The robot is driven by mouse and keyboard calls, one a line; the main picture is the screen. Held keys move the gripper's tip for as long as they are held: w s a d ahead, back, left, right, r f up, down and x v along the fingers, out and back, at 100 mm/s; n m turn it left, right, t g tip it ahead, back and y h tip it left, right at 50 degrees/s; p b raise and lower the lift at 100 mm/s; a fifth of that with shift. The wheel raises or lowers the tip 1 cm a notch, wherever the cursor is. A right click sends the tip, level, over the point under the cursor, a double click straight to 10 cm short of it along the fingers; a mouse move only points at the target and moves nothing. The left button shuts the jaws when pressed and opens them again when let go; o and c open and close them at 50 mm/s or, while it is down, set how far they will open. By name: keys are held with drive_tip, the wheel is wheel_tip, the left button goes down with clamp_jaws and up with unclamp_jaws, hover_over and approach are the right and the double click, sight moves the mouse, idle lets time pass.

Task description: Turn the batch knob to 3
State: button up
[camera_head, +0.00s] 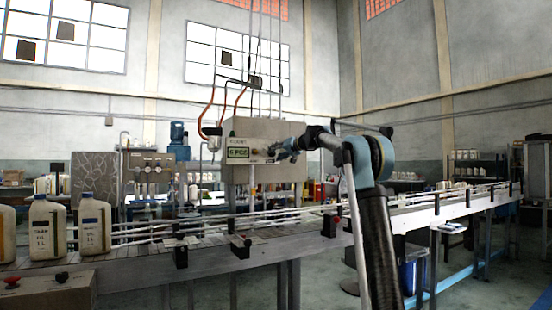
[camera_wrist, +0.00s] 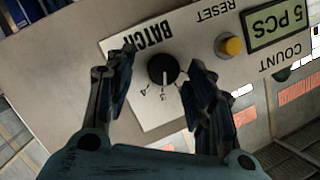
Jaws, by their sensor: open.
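The batch knob (camera_wrist: 163,69) is a round black dial on a white plate marked BATCH, seen upside down in the wrist view. The digits 4 and 3 show on the plate on the near side of the knob. My gripper (camera_wrist: 162,60) is open, with one finger to each side of the knob; I cannot tell whether either touches it. In the head view my gripper (camera_head: 284,149) is at the front of the filling machine's control box (camera_head: 237,174), and the knob is hidden.
A yellow RESET button (camera_wrist: 230,46) sits right of the knob in the wrist view, close to the right finger. Beyond it a display (camera_wrist: 275,24) reads 5 PCS. In the head view a conveyor (camera_head: 150,251) runs below the box, with white oil bottles (camera_head: 95,226) at left.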

drive_tip(key=v, duration=1.1)
drive_tip(key=shift+w, duration=0.1)
drive_tip(key=s+d+f+g+h, duration=0.2)
drive_tip(key=s+d+f+h, duration=0.2)
drive_tip(key=s+f, duration=1.5)
drive_tip(key=s+d+f+m+g+h, duration=0.1)
drive_tip(key=s+d+f+g+h, duration=0.2)
drive_tip(key=s+d+f, duration=0.8)
drive_tip(key=s+d+f+m+g+h, duration=0.1)
drive_tip(key=s+d+f+g+h, duration=0.2)
drive_tip(key=s+f, duration=2.6)
drive_tip(key=s+d+h, duration=0.1)
drive_tip(key=d, duration=0.3)
drive_tip(key=shift+s+d+h, duration=0.25)
drive_tip(key=shift+s+h, duration=0.05)
